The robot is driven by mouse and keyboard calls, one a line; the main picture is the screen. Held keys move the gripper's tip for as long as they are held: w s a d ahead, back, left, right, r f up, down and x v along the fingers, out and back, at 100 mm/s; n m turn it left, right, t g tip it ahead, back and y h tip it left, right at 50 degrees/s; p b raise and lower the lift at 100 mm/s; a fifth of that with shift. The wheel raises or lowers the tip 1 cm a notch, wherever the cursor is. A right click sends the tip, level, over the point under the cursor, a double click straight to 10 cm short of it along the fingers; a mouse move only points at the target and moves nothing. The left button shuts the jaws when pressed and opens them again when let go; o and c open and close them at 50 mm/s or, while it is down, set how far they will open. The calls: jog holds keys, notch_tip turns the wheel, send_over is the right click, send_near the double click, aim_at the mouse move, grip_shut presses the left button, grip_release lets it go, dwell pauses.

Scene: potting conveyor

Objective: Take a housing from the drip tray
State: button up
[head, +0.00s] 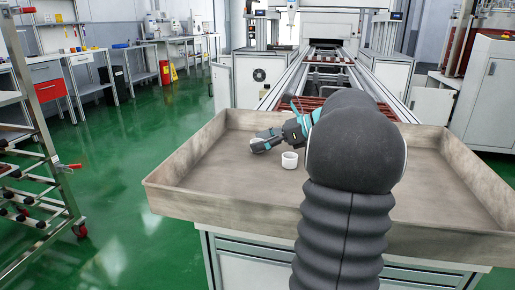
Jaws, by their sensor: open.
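The drip tray (215,190) is a wide, shallow, grey-brown tray in the front middle of the head view. A small white cup-shaped housing (289,161) stands upright on its floor, just right of and nearer than my gripper. My gripper (262,140) is open and low over the tray, pointing left. A second pale piece (257,148), probably another housing, shows at the fingertips and is partly hidden by them. I cannot tell whether the fingers touch it. My arm hides the middle right of the tray.
The tray has raised walls all round and sits on a white cabinet (255,255). A conveyor (318,75) runs away behind it. A metal rack (35,150) stands at the left. The tray floor left of my gripper looks clear, as does the green floor (130,150).

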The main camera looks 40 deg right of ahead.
jog(key=c, duration=0.9)
jog(key=shift+r, duration=0.1)
